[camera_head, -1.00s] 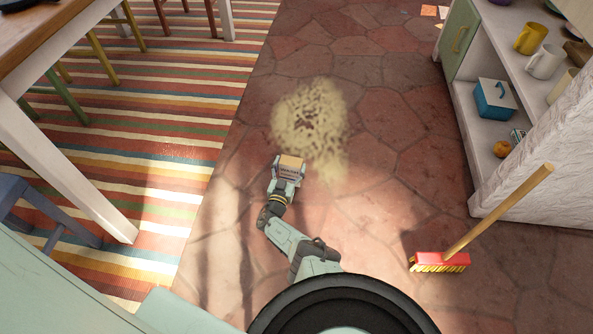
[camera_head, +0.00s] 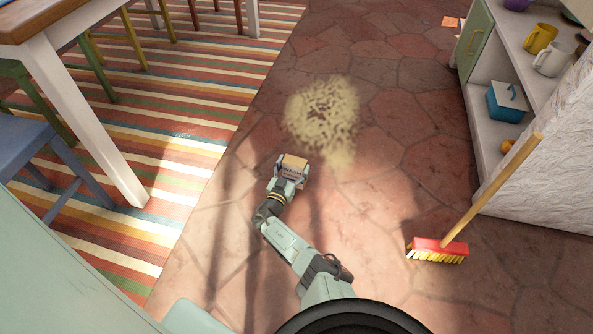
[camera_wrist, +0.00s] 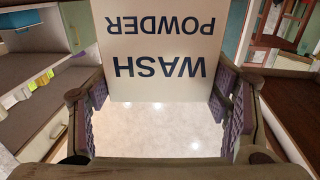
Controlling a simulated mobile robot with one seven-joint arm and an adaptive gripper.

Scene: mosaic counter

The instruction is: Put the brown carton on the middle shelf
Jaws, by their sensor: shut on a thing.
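The brown carton (camera_head: 294,162) is held at the end of my outstretched arm, above the stone floor in the head view. In the wrist view the carton (camera_wrist: 160,60) shows a pale face with "WASH POWDER" upside down. My gripper (camera_head: 289,176) is shut on it, with a finger on each side. The open shelf unit (camera_head: 487,122) stands at the right, well apart from the carton. An upper shelf there bears mugs, and a lower one bears a blue box. I cannot tell which level is the middle shelf.
A red-headed broom (camera_head: 437,250) stands on the floor between me and the shelf unit, its handle leaning right. A pale speckled round patch (camera_head: 322,112) lies ahead. A white-legged table (camera_head: 85,125) and blue chair (camera_head: 45,150) are left.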

